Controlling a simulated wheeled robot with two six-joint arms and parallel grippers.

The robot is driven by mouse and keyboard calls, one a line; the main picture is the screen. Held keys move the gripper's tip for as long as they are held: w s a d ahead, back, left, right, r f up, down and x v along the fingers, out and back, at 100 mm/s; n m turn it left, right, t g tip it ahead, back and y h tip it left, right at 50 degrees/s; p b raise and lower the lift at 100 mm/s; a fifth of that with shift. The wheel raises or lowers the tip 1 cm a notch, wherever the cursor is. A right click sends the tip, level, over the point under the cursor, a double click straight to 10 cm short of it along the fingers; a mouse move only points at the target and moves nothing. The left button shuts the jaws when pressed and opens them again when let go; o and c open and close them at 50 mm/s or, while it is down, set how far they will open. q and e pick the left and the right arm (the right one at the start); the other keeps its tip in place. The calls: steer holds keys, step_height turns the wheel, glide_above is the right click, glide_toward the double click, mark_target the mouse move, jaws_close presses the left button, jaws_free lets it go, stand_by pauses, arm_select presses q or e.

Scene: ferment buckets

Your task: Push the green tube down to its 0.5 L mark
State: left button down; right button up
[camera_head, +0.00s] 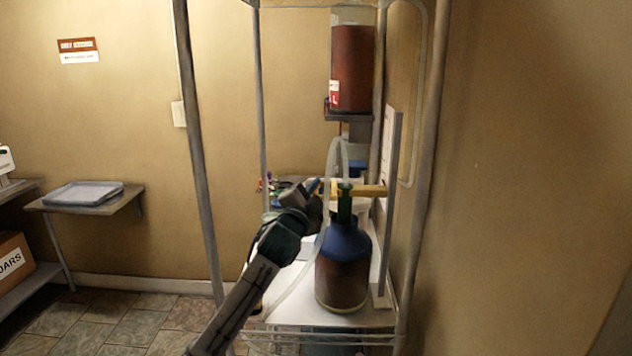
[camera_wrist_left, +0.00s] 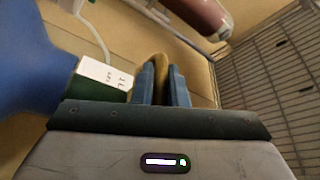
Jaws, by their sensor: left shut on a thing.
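The green tube (camera_head: 344,208) stands upright in the neck of a jug (camera_head: 342,265) with a blue top and a dark reddish lower part. A yellow crossbar (camera_head: 366,191) sits across the tube's top. My left gripper (camera_head: 318,187) is at the bar's left end, shut on it. In the left wrist view, the blue fingers of my left gripper (camera_wrist_left: 162,85) close on the tan bar end (camera_wrist_left: 159,64). Beside them is a white label (camera_wrist_left: 106,76) with small marks, too unclear to read, by the green tube (camera_wrist_left: 83,98). My right gripper is out of view.
A dark red vessel (camera_head: 352,70) stands on a small shelf above. A clear hose (camera_head: 333,165) loops down behind the gripper. Rack posts (camera_head: 203,170) flank the work area. A white board (camera_head: 391,190) stands close right of the jug.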

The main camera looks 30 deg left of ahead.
arm_select(q)
steer(key=shift+f, duration=0.75)
steer(key=c, duration=1.5)
jaws_free()
steer(key=shift+s+r, duration=0.1)
steer(key=shift+o, duration=0.2)
steer(key=shift+d, duration=0.1)
